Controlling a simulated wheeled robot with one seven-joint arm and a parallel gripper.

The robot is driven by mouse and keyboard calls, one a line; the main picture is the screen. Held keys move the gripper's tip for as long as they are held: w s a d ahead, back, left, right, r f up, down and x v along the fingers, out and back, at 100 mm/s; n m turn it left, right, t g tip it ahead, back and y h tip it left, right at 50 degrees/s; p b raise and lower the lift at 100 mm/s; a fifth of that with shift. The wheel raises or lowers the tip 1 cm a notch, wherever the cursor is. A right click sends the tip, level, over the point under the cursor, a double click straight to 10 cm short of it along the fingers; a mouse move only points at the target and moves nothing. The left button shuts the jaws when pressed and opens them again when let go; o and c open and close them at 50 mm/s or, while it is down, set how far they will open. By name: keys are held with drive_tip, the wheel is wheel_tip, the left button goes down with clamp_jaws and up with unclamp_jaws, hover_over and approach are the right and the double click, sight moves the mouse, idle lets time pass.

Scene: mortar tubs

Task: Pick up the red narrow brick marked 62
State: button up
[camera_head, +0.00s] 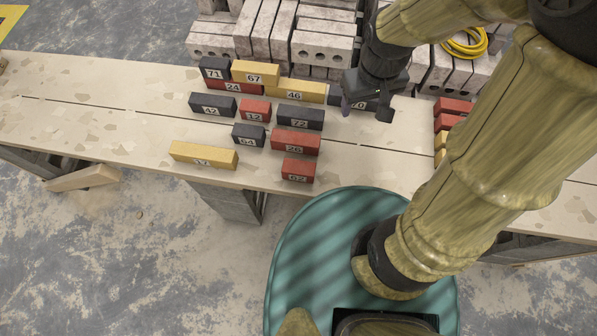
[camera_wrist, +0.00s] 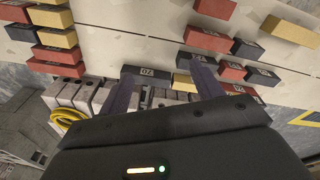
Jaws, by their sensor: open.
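The red narrow brick marked 62 (camera_head: 298,170) lies on the table near its front edge, in front of the red brick marked 26 (camera_head: 296,141). In the wrist view, a red brick at the top edge (camera_wrist: 215,8) appears to be the same brick, cut off by the frame. My gripper (camera_head: 366,112) is open and empty, behind and to the right of brick 62. It hangs over or close to the black brick marked 70 (camera_wrist: 146,72), which shows between its fingers in the wrist view; the height is hard to judge.
Left of brick 62 are the black brick 64 (camera_head: 249,135) and yellow brick 17 (camera_head: 204,156); black brick 72 (camera_head: 300,117) stands behind 26. More bricks are stacked at the back and right (camera_head: 452,106). The table (camera_head: 360,170) is bare right of brick 62.

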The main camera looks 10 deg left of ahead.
drive_tip(key=a+f+n+g+h+b, duration=0.2)
drive_tip(key=a+f+n+b, duration=0.35)
drive_tip(key=a, duration=0.45)
drive_tip(key=n+h+b, duration=0.3)
drive_tip(key=n+b, duration=0.1)
drive_tip(key=n, duration=0.4)
approach(298, 167)
drive_tip(key=v, duration=0.5)
drive_tip(key=shift+s+d+r, duration=0.15)
drive_tip(key=shift+s+r, duration=0.05)
drive_tip(key=shift+r, duration=0.1)
drive_tip(key=b+x, duration=0.1)
drive_tip(key=x, duration=0.4)
drive_tip(key=b+x, duration=0.2)
drive_tip(key=x, duration=0.4)
drive_tip(key=shift+w+f, duration=0.15)
drive_tip(key=shift+f, duration=0.15)
drive_tip(key=shift+d+f, duration=0.1)
drive_tip(key=shift+f, duration=0.3)
drive_tip(key=shift+b+x, duration=1)
drive_tip(key=shift+x, duration=1.55)
drive_tip(key=shift+f, duration=0.25)
